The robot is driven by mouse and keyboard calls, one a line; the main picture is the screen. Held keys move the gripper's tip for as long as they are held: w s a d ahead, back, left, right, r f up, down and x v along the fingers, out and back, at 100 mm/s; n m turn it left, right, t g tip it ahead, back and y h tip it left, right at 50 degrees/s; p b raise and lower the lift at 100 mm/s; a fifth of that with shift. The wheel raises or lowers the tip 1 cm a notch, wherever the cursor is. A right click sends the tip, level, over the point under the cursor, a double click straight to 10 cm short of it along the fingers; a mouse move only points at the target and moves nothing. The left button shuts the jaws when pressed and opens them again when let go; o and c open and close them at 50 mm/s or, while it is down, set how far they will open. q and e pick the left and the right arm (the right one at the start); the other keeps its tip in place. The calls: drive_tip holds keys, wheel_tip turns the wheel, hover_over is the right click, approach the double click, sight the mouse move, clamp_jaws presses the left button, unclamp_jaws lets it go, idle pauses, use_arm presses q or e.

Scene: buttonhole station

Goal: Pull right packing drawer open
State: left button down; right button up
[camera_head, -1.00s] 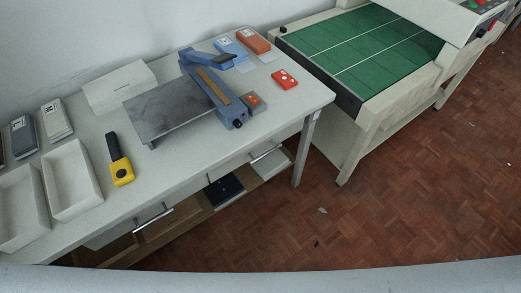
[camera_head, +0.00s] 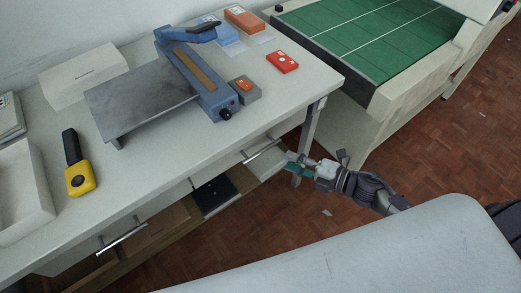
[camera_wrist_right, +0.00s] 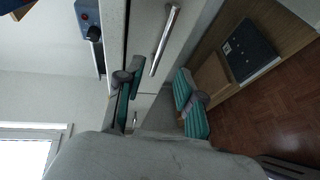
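The right packing drawer (camera_head: 247,149) is under the table top near its right end, with a silver bar handle (camera_head: 262,151) along its front. It looks shut. In the right wrist view the handle (camera_wrist_right: 165,40) runs up from between and beyond the fingertips. My right gripper (camera_head: 295,163) is just right of the handle's right end. In the wrist view my right gripper (camera_wrist_right: 160,70) has its two teal-padded fingers wide apart, with nothing held. Whether it touches the handle is not clear. My left gripper is out of view.
A second drawer handle (camera_head: 122,237) is further left. A dark box (camera_head: 214,194) lies on the low shelf below. A blue-grey press (camera_head: 200,80), a yellow tool (camera_head: 78,175) and a red box (camera_head: 282,62) stand on the table. A table leg (camera_head: 311,127) is close behind my gripper.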

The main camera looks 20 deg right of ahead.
sight(263, 150)
drive_tip(key=x, duration=1)
drive_tip(key=shift+w+f, duration=0.2)
clamp_jaws()
